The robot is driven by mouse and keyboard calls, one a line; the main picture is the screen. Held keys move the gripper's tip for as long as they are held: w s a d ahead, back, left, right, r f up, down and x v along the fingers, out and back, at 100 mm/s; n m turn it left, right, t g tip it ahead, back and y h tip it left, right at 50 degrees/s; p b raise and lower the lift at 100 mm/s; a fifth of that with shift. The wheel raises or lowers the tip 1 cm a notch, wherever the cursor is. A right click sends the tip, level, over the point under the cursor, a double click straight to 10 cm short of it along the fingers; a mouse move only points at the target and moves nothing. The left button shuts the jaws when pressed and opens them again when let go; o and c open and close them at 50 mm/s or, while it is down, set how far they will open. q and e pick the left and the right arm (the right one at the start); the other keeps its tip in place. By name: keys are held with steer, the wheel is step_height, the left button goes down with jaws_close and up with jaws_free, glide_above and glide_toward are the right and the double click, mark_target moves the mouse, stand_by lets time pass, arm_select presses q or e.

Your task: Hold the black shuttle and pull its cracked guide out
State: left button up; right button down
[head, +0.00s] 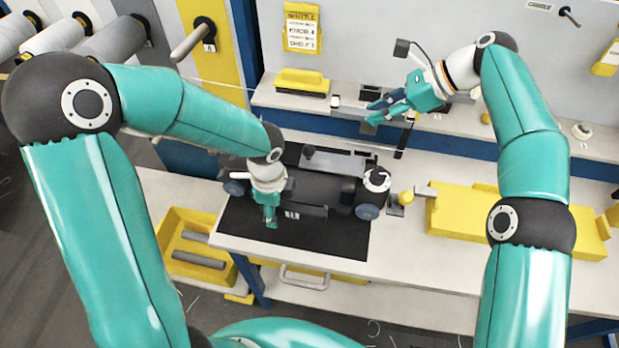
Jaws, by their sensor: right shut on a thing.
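The black shuttle (330,190) lies on a dark mat (350,240) on the white bench, with blue-grey wheels at its ends. My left gripper (271,219) points down at the near left side of the shuttle, overlapping it in the picture. Its fingers are seen edge-on, so their opening and any contact are unclear. My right gripper (374,112) is raised, in the picture beyond the shuttle and in front of the back shelf. It is shut on a small dark blue piece (379,103). I cannot tell whether this piece is the cracked guide. A white-and-black round part (377,179) shows at the shuttle's right end.
A yellow block (302,76) and small dark items sit on the back shelf. A thin black post (403,140) stands behind the shuttle. A long yellow fixture (470,215) lies right of it. A yellow bin (190,245) with grey rolls is at lower left. The bench front is clear.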

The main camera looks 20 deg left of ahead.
arm_select(q)
steer(key=shift+r, duration=0.15)
step_height(320, 180, up, 11)
steer(key=shift+r, duration=0.3)
stand_by(0.4)
